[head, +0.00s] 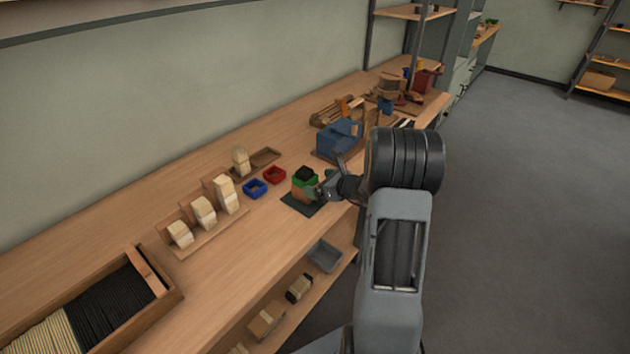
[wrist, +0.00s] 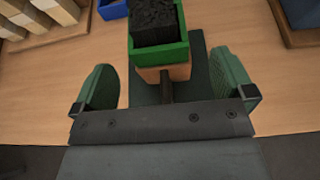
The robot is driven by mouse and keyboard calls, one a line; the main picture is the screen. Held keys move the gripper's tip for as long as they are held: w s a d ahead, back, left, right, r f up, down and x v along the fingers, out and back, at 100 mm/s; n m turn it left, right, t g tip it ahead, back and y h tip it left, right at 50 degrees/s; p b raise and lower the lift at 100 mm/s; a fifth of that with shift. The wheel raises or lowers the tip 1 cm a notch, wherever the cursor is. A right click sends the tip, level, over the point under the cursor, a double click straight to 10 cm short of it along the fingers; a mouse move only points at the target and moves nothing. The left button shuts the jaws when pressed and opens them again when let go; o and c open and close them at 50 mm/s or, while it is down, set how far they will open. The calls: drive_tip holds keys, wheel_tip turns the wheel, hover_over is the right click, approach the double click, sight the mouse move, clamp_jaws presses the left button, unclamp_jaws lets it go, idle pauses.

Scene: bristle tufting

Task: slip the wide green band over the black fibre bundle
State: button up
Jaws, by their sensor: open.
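The black fibre bundle (wrist: 153,22) stands upright in the wrist view, and its top also shows in the head view (head: 306,173). The wide green band (wrist: 163,54) is a square ring around the bundle's lower part, just above an orange-brown wooden block (wrist: 178,73). The band shows in the head view too (head: 305,183). My gripper (wrist: 163,62) is open, with one green finger on each side of the block and band. Gaps show between both fingers and the band, and nothing is held.
The block stands on a dark mat (head: 291,203) at the bench's front edge. A dark blue box (head: 334,146) stands behind. Pale bundles (head: 203,212) stand on a wooden rack further left.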

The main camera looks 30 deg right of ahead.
drive_tip(key=shift+s+d, duration=0.3)
drive_tip(key=shift+s, duration=0.3)
drive_tip(key=shift+s+d, duration=0.25)
drive_tip(key=shift+s, duration=0.4)
drive_tip(key=shift+s+d, duration=0.3)
drive_tip(key=shift+s, duration=0.3)
drive_tip(key=s+a+f+n+g, duration=0.1)
drive_tip(key=n, duration=0.1)
drive_tip(key=s+a+n+g+y, duration=0.1)
drive_tip(key=s+n, duration=0.1)
drive_tip(key=s+a+f+n+g, duration=0.1)
drive_tip(key=s+a+n, duration=0.1)
drive_tip(key=shift+f+n+g+y, duration=0.3)
drive_tip(key=shift+n+g, duration=0.1)
drive_tip(key=s+a+r+n+g+h+p, duration=0.2)
drive_tip(key=s+a+r+n, duration=0.4)
drive_tip(key=n, duration=0.6)
drive_tip(key=s+a+r+n+g+h+p, duration=0.2)
drive_tip(key=s+a+r+n+h, duration=0.3)
drive_tip(key=s+r+n, duration=0.4)
wheel_tip(320, 180, up, 2)
drive_tip(key=a+n, duration=0.1)
drive_tip(key=n, duration=0.2)
drive_tip(key=shift+s+a+g, duration=0.35)
drive_tip(key=shift+a+g, duration=0.05)
